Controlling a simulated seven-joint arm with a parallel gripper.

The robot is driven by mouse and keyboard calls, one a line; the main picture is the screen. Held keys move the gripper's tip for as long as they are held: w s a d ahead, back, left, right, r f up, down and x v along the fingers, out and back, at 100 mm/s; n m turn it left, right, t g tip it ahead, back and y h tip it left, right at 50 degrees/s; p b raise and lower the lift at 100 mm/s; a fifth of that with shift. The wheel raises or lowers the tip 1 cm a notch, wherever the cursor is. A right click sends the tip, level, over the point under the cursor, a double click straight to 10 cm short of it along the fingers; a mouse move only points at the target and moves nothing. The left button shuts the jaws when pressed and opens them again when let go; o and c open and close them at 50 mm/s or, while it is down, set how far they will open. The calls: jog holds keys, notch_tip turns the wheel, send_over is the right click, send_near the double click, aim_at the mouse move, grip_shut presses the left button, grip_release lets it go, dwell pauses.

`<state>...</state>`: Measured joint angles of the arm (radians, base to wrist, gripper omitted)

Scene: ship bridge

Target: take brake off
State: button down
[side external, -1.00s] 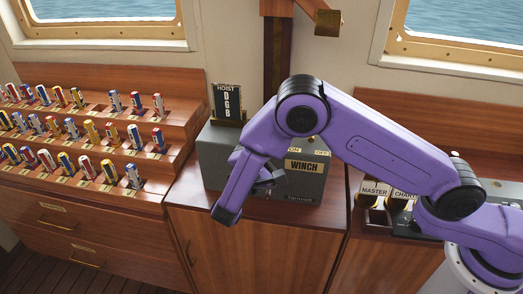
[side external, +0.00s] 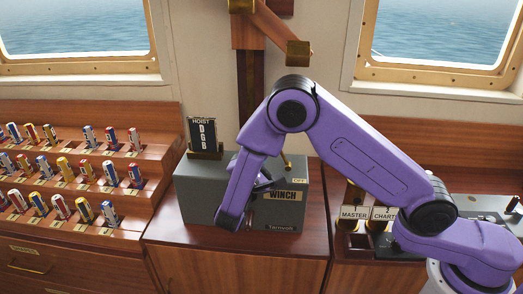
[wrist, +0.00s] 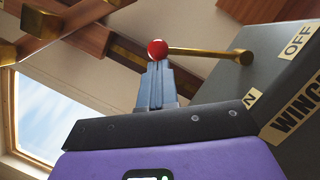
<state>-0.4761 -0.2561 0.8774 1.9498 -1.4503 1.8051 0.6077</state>
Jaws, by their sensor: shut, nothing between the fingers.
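The grey winch box (side external: 198,190) stands on the wooden cabinet top and carries WINCH, ON and OFF labels. A brass lever (wrist: 205,52) with a red knob (wrist: 157,48) rises from it in the wrist view. In the side view only part of the lever (side external: 287,161) shows beside my arm. The OFF label (wrist: 299,39) is readable; the ON label (wrist: 251,101) is partly hidden. My gripper (wrist: 157,66) is shut and empty, its tips just below the knob in the picture. I cannot tell whether they touch it. My arm hides part of the box in the side view.
A wooden wall arm with a brass end (side external: 298,53) hangs above. Rows of coloured handles fill the left console (side external: 120,160). MASTER (side external: 354,213) and CHART labels stand at right.

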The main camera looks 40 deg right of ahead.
jog(key=shift+s+r, duration=0.1)
jog(key=shift+s+d+r+m, duration=0.1)
jog(key=shift+d+m, duration=0.05)
jog(key=shift+m, duration=0.25)
jog(key=shift+s+d+r, duration=0.1)
jog(key=shift+s+d+r+m+g, duration=0.3)
jog(key=shift+d+m+g, duration=0.1)
jog(key=shift+m, duration=0.5)
jog(key=s+d+r+m+g+y, duration=0.1)
jog(key=s+d+m, duration=0.3)
jog(key=m, duration=0.2)
jog(key=shift+s+d+m+y, duration=0.25)
jog(key=shift+s+m+y, duration=0.1)
jog(key=shift+m+y, duration=0.05)
jog(key=shift+d, duration=0.1)
